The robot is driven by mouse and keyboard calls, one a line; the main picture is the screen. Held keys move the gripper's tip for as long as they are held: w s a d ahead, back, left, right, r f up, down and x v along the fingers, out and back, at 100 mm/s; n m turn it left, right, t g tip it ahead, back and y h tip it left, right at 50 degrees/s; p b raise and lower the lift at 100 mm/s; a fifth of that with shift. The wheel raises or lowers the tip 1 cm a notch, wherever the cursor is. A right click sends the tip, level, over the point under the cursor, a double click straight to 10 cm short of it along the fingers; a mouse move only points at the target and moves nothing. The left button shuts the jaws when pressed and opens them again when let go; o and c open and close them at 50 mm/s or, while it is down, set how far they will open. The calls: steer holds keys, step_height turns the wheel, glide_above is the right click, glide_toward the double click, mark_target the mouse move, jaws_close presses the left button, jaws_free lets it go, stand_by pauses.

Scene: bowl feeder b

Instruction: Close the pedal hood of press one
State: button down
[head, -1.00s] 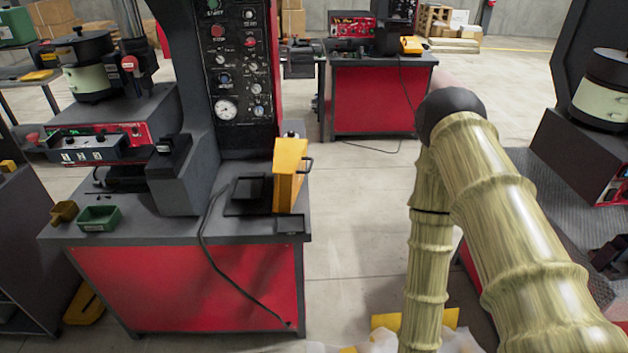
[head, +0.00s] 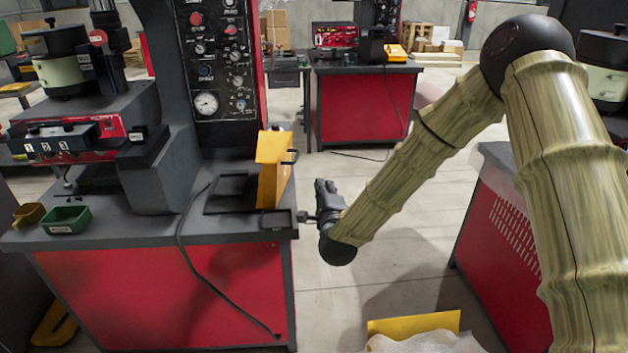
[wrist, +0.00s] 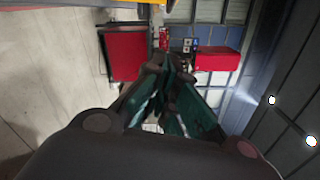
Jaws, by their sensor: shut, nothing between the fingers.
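The yellow pedal hood (head: 270,170) stands upright, swung up, at the right edge of the bench top of the press (head: 205,100) in front of me. A dark handle shows on its right side. A flat dark pedal base (head: 232,192) lies to its left on the bench. My gripper (head: 303,217) is just right of the bench edge, low beside the hood and apart from it as far as I can tell. In the wrist view my dark fingers (wrist: 160,65) come together with nothing between them. A yellow strip (wrist: 135,2), likely the hood, crosses the top of that view.
A black cable (head: 190,265) hangs down the red bench front. A green bin (head: 67,220) and a small brown bin (head: 28,214) sit at the bench's left. Another red press bench (head: 360,105) stands behind. Open floor lies right of the near bench.

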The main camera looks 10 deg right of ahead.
steer(key=w+a+r+p, duration=0.1)
steer(key=w+a+p, duration=0.2)
steer(key=w, duration=0.7)
steer(key=shift+w+a, duration=0.25)
steer(key=shift+a, duration=0.15)
steer(key=shift+r, duration=0.1)
